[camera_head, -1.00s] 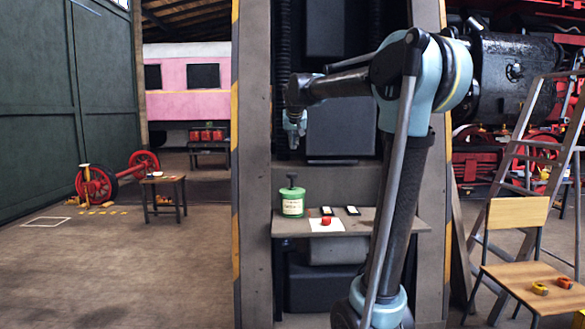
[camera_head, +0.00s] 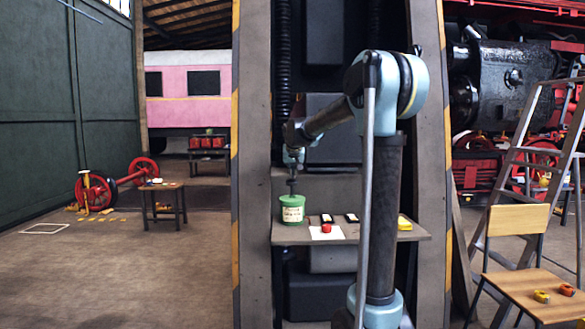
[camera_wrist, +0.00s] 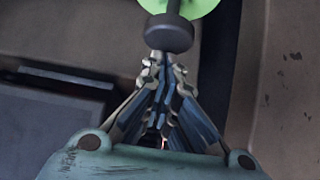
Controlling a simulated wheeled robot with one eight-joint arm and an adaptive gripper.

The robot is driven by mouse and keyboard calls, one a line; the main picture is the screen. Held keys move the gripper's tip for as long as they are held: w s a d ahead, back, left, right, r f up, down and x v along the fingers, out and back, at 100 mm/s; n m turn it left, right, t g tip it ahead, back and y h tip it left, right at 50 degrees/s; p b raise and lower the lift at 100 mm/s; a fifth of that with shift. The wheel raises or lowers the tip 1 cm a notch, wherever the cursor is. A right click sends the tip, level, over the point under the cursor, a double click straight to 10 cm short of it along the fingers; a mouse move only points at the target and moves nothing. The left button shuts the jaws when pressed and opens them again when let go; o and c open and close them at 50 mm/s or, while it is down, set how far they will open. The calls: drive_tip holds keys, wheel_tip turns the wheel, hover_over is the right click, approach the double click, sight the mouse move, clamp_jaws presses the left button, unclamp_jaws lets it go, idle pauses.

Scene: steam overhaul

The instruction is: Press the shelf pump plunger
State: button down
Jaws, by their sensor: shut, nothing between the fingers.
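The shelf pump is a green can (camera_head: 291,210) with a pale label, standing upright at the left end of the shelf (camera_head: 375,237). Its dark plunger (camera_head: 292,184) sticks up from the top. My gripper (camera_head: 293,163) is shut and empty, pointing down above the plunger. In the wrist view, my closed fingertips (camera_wrist: 163,62) are at the near edge of the dark round plunger knob (camera_wrist: 169,33), with part of the green lid (camera_wrist: 188,8) behind it. I cannot tell whether the fingertips touch the knob.
On the shelf right of the can lie a white sheet (camera_head: 320,235) with a red object (camera_head: 326,228), two small dark-and-white items (camera_head: 339,218) and a yellow item (camera_head: 404,223). A chair (camera_head: 525,290) and a ladder (camera_head: 530,160) stand at the right.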

sight(292, 181)
drive_tip(key=shift+f, duration=0.4)
drive_tip(key=shift+s+f, duration=0.1)
drive_tip(key=shift+f, duration=1.7)
drive_tip(key=shift+r, duration=0.5)
wheel_tip(292, 181, up, 3)
drive_tip(key=shift+d+f, duration=0.1)
drive_tip(key=v, duration=1)
